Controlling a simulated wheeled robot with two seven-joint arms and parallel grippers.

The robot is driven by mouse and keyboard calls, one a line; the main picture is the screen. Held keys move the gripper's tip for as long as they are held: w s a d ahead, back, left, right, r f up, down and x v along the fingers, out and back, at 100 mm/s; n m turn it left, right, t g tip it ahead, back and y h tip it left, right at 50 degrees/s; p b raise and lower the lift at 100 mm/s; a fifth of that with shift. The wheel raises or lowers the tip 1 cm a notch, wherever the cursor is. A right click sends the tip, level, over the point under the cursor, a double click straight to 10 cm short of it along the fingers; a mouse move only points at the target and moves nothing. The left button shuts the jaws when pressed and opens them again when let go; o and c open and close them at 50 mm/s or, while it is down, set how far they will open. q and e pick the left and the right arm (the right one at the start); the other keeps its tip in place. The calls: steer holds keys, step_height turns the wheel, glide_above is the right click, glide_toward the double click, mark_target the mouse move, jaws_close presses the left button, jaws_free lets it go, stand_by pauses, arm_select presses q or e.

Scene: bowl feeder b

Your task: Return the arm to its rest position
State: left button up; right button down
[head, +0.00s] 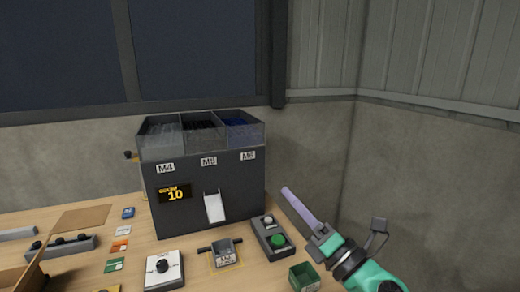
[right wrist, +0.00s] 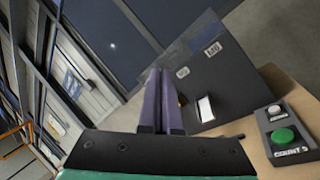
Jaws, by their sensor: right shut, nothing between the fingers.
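My right gripper (head: 287,190) comes in from the lower right of the head view, with purple fingers raised at the right edge of the table. In the right wrist view the two purple fingers (right wrist: 160,100) lie together with nothing between them. They point toward the dark feeder machine (right wrist: 205,75) and appear apart from it. The feeder (head: 205,190) stands on the table, marked M4, M5 and M6, with a display reading 10. My left gripper is not in view.
A button box (head: 272,238) with a green and a white button, a small grey tray (head: 224,255), a green bin (head: 304,277) and a knob box (head: 164,270) stand along the front. Colored cards and a dark-knobbed rack (head: 62,247) lie left.

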steer(key=w+d+f+m+t+h, duration=0.1)
steer(key=d+f+m+h, duration=0.3)
steer(key=d+m+h, duration=0.45)
steer(key=w+d+f+m+h, duration=0.1)
steer(key=d+f+m+h, duration=0.4)
steer(key=m, duration=0.6)
steer(key=s+d+f+m+g+h, duration=0.1)
steer(key=s+d+f+m+g, duration=0.15)
steer(key=f, duration=0.35)
steer(key=s+d+f+m+g+h, duration=0.1)
steer(key=s+d+f+m+g, duration=0.1)
steer(key=f+m+g, duration=0.35)
steer(key=s+a+f+m+g+y, duration=0.3)
steer(key=s+f+g, duration=0.4)
steer(key=s+f, duration=1.05)
steer(key=s+d+f+g, duration=0.1)
steer(key=s+f, duration=0.1)
steer(key=f, duration=1)
steer(key=s+d+f+g, duration=0.1)
steer(key=s+f, duration=0.1)
steer(key=f, duration=1)
steer(key=s+d+f, duration=0.2)
steer(key=s+f, duration=0.9)
steer(key=s, duration=0.3)
steer(key=shift+s+d+f+m+g+p, duration=0.15)
steer(key=shift+s+d+m+g+p, duration=0.05)
steer(key=shift+s+m+g+p, duration=0.2)
